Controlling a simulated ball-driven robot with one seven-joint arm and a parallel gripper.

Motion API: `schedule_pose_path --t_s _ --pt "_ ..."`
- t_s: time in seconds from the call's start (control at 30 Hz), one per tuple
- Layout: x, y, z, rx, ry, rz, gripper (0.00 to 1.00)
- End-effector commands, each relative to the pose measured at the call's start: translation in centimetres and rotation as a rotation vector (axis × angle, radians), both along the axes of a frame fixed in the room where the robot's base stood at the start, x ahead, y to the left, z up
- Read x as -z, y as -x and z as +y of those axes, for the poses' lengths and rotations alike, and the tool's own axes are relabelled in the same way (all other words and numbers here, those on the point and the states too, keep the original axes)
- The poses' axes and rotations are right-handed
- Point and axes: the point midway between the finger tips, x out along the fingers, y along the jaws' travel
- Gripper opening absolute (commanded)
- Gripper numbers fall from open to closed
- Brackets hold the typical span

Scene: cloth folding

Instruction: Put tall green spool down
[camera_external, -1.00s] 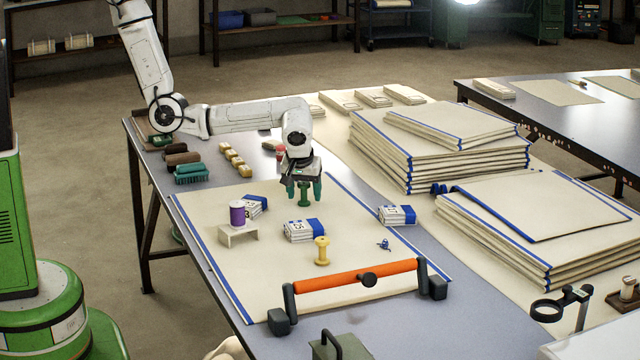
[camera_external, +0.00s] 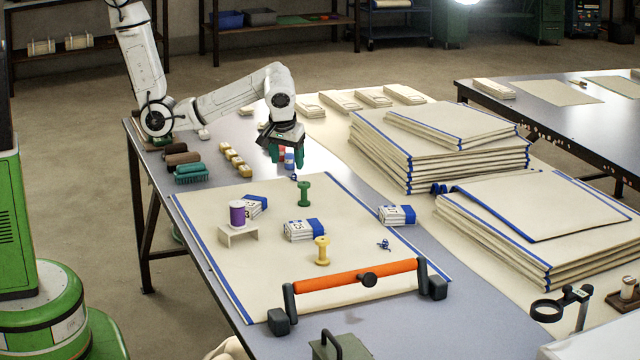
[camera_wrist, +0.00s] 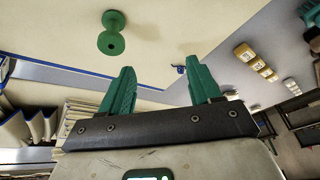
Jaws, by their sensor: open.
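The tall green spool (camera_external: 304,194) stands upright on the cream cloth (camera_external: 270,270), near its far edge. My gripper (camera_external: 287,160) is open and empty, raised above the table's far part, up and behind the spool. In the wrist view my gripper (camera_wrist: 163,88) shows two green fingers spread apart with nothing between them.
A yellow spool (camera_external: 322,251) and folded cloth bundles (camera_external: 304,230) stand on the cloth. A purple spool (camera_external: 238,214) sits on a small stand (camera_external: 238,236). An orange-handled bar (camera_external: 355,276) lies at the front. Cloth stacks (camera_external: 440,145) rise at right.

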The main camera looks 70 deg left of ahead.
Motion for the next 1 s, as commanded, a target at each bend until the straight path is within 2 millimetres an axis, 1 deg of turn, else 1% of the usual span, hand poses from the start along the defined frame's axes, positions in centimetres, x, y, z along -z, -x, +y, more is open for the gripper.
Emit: schedule_pose_path --t_s 0.03,0.07,0.1,0.17,0.2,0.27,0.3,0.4,0.43,0.5,0.6,0.7,1.0 --pt "1.1 1.2 3.3 0.057 -0.009 0.037 0.63" --pt "1.6 1.9 4.7 0.103 -0.008 0.058 0.63" --pt "2.1 3.1 6.4 0.166 -0.003 0.087 0.63" --pt "2.7 5.2 8.5 0.263 0.009 0.128 0.63" --pt "3.0 6.6 9.6 0.33 0.021 0.153 0.63" --pt "3.3 9.0 10.9 0.425 0.047 0.185 0.63" --pt "3.3 10.5 11.5 0.484 0.067 0.201 0.63" --pt "3.0 13.9 11.9 0.619 0.117 0.226 0.63" --pt "2.8 14.7 11.9 0.654 0.131 0.228 0.63" --pt "2.4 16.2 11.6 0.719 0.16 0.229 0.63" --pt "1.9 17.5 11.2 0.782 0.185 0.223 0.63" --pt "1.6 18.0 11.0 0.811 0.195 0.22 0.63" --pt "1.6 18.0 11.0 0.815 0.195 0.221 0.63"
